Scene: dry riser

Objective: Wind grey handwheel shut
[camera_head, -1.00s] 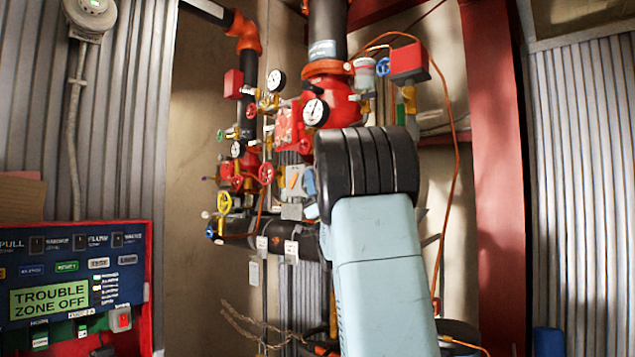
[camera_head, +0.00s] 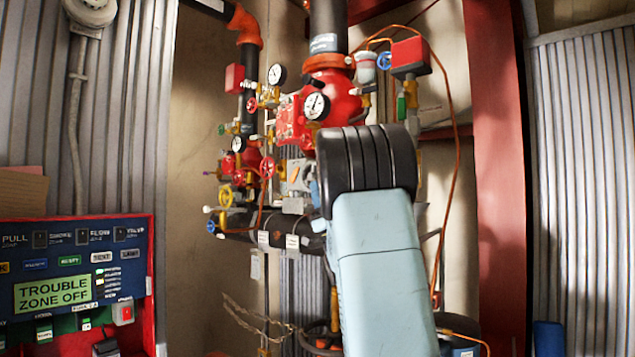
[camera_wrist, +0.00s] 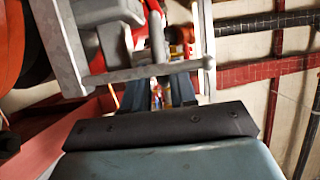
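I cannot pick out a grey handwheel for certain in either view. In the wrist view, a grey bar (camera_wrist: 150,72) crosses close in front of my gripper (camera_wrist: 160,93); I cannot tell whether it is part of a wheel or whether it is touched. The two dark fingers stand apart with a gap between them, and I see nothing held there. In the head view, my arm covers the lower right of the red valve assembly (camera_head: 292,122), and my gripper is hidden behind it.
A yellow handwheel (camera_head: 226,195), a red handwheel (camera_head: 267,167) and a blue handwheel (camera_head: 384,60) sit on the pipework. Pressure gauges (camera_head: 316,106) stick out. A red column (camera_head: 497,150) stands right of my arm. An alarm panel (camera_head: 75,270) is at lower left.

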